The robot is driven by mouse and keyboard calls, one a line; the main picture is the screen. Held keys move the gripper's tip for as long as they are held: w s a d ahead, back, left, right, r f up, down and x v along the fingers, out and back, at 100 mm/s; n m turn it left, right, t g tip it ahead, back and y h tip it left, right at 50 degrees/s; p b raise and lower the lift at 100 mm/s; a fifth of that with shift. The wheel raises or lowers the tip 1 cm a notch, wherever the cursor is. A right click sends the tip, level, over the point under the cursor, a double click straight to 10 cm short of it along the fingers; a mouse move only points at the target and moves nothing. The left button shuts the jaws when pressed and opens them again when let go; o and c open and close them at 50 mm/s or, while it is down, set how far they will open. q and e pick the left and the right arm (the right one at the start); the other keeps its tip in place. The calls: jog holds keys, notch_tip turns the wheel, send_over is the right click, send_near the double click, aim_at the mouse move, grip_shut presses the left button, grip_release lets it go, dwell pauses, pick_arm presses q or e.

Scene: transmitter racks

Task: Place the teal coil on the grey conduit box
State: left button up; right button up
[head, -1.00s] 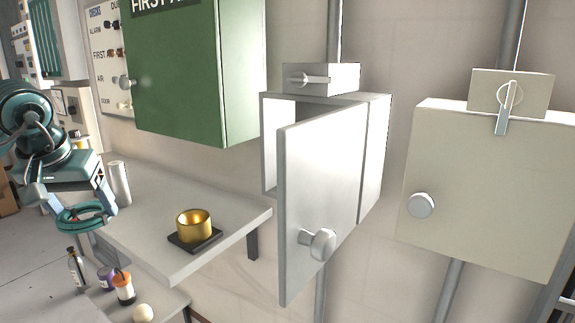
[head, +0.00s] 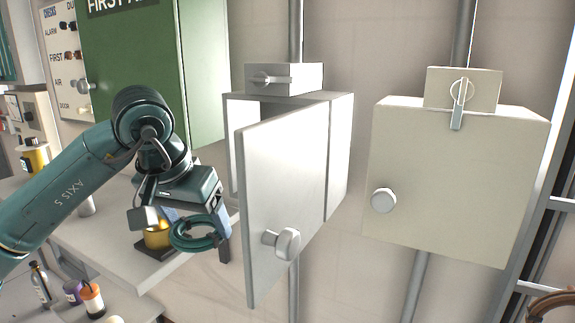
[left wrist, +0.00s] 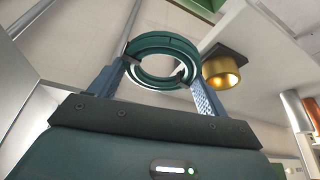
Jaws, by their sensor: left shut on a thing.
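The teal coil (head: 190,246) is a thick ring of looped cable. My left gripper (head: 196,231) is shut on it and holds it in the air, in front of the shelf edge and left of the open grey door. In the left wrist view the coil (left wrist: 162,41) sits between the two blue fingers. The grey conduit box (head: 340,150) hangs on a vertical conduit, its door (head: 285,190) swung open toward me and hiding most of the inside. A smaller grey box (head: 302,78) with a lever sits on its top. My right gripper is not in view.
A closed beige box (head: 450,190) hangs to the right. A green first-aid cabinet (head: 135,80) is at the left. A brass cup (head: 157,238) stands on the shelf (head: 90,228) behind the coil. Bottles and jars (head: 92,300) stand lower left.

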pick_arm(q)
jog(key=s+d+f+n, duration=0.1)
jog(key=s+d+f, duration=0.2)
jog(key=s+f, duration=0.45)
jog(key=s+d+f, duration=0.3)
jog(key=s+f, duration=0.2)
jog(key=f, duration=0.5)
jog(key=w+a+f+n+y, duration=0.1)
jog(key=w+a+f+n, duration=0.1)
jog(key=a, duration=0.9)
notch_tip(320, 180, up, 7)
jog(key=p, duration=0.7)
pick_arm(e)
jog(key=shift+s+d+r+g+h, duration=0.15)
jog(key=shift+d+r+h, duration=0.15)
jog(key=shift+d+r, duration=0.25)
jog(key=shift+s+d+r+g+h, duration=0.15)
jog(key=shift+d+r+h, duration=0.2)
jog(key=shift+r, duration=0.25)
